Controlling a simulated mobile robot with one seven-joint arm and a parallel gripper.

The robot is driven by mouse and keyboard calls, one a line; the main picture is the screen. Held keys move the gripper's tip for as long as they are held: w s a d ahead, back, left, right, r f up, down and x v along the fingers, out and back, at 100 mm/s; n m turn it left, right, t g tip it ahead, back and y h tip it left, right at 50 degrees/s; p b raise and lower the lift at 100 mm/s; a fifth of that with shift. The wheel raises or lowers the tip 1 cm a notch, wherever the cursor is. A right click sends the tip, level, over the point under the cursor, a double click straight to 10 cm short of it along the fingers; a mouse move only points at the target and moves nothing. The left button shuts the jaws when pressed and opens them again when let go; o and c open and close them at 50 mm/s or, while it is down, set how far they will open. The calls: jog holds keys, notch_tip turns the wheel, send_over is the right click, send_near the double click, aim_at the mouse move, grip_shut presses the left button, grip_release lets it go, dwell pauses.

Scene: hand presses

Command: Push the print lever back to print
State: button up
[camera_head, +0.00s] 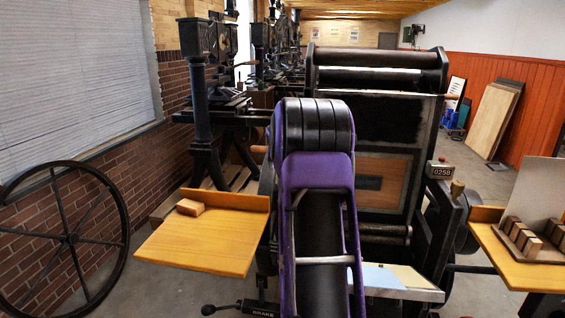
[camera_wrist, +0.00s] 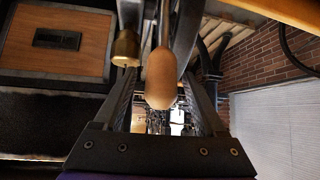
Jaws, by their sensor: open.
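The hand press stands in the middle of the head view, with its dark roller frame (camera_head: 375,60) at the top. My purple arm covers much of its left side. In the wrist view a rounded wooden handle (camera_wrist: 160,80) on a metal rod, which looks like the print lever, is between the fingers of my gripper (camera_wrist: 162,98). The fingers are apart, and I cannot tell whether either touches the handle. In the head view my gripper is hidden behind my arm. A small wooden tip (camera_head: 258,149) shows left of the arm; I cannot tell if it is the same lever.
A left side board (camera_head: 215,240) bears a wooden block (camera_head: 190,207). A right side board (camera_head: 490,250) bears several blocks. A counter (camera_head: 440,170) reads 0258. A brake lever (camera_head: 222,308) is low in front. A spoked wheel (camera_head: 73,238) stands left.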

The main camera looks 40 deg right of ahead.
jog(key=v, duration=1.7)
jog(key=shift+r+b, duration=0.2)
jog(key=shift+b, duration=0.1)
